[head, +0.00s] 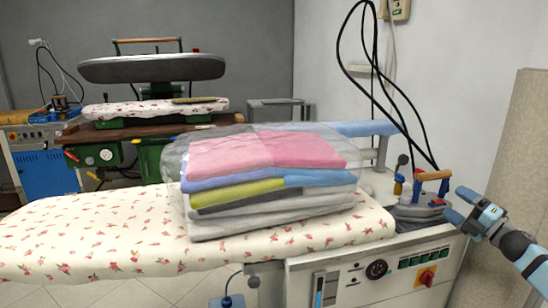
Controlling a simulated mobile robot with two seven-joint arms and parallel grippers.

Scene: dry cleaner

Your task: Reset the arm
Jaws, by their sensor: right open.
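My right gripper (455,203) is at the right edge of the head view, its arm coming in from the right. Its two blue-and-dark fingers are spread apart with nothing between them. It is just right of an iron (428,205) with a wooden handle, which sits at the right end of the ironing table. I cannot tell whether a finger touches the iron. My left gripper is not in view.
A wrapped stack of folded clothes (265,175) lies on the flowered ironing board (90,235). A control panel (370,275) is on the table's front. Black cables (372,75) hang above the iron. A green press (150,150) stands behind. The board's left part is clear.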

